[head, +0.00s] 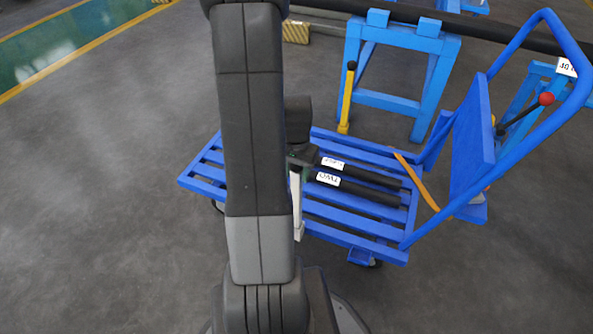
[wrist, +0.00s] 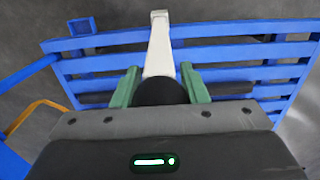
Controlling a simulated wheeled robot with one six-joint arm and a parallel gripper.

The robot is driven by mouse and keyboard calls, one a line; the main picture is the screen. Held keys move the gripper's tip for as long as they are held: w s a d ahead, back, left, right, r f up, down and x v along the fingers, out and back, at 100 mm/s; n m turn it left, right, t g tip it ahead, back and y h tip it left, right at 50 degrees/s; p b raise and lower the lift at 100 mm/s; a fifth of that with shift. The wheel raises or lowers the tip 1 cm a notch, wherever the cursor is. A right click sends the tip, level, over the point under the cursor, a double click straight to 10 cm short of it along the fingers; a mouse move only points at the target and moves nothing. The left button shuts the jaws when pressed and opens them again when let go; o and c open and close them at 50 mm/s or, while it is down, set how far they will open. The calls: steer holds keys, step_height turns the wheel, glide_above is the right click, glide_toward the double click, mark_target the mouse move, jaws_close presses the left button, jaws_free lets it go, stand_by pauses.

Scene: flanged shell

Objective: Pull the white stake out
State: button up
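The white stake (head: 297,205) stands upright at the near edge of the blue cart (head: 342,237). In the wrist view the white stake (wrist: 160,50) runs away from my gripper to its foot by the cart's edge. My gripper (wrist: 161,84) has its two green fingers on either side of a dark rounded piece at the stake's near end. They lie close against it, but I cannot tell whether they press on it. In the head view my gripper (head: 299,158) is at the stake's top, partly hidden by my arm.
Black rolls with white labels (head: 350,186) lie on the cart bed beside the stake. The cart's blue handle (head: 530,120) rises at the right. A yellow stake (head: 346,100) stands by a blue trestle (head: 395,65) behind. The floor at left is clear.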

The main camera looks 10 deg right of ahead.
jaws_close()
steer(key=shift+r+p, duration=4)
steer(key=shift+r, duration=1.05)
